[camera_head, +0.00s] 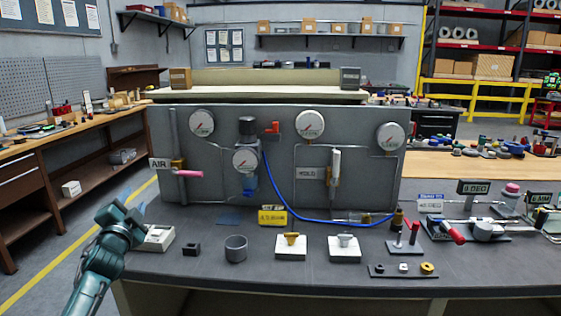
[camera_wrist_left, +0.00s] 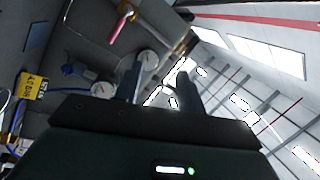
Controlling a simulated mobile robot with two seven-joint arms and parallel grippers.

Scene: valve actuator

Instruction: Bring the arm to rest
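My left arm (camera_head: 98,262) comes in from the lower left in the head view. Its left gripper (camera_head: 133,200) is raised at the left end of the dark workbench, near a white box-like block (camera_head: 158,238). I cannot tell whether it touches the block. In the left wrist view the two fingers of the left gripper (camera_wrist_left: 160,85) stand apart with nothing between them, so it is open and empty. My right arm and right gripper are not in view.
A grey panel (camera_head: 275,200) with gauges, a pink-handled valve (camera_head: 188,174) and a blue hose (camera_head: 305,215) stands on the bench. A black block (camera_head: 191,249), a grey cup (camera_head: 236,248) and fittings on white blocks line the front. Floor is free left of the bench.

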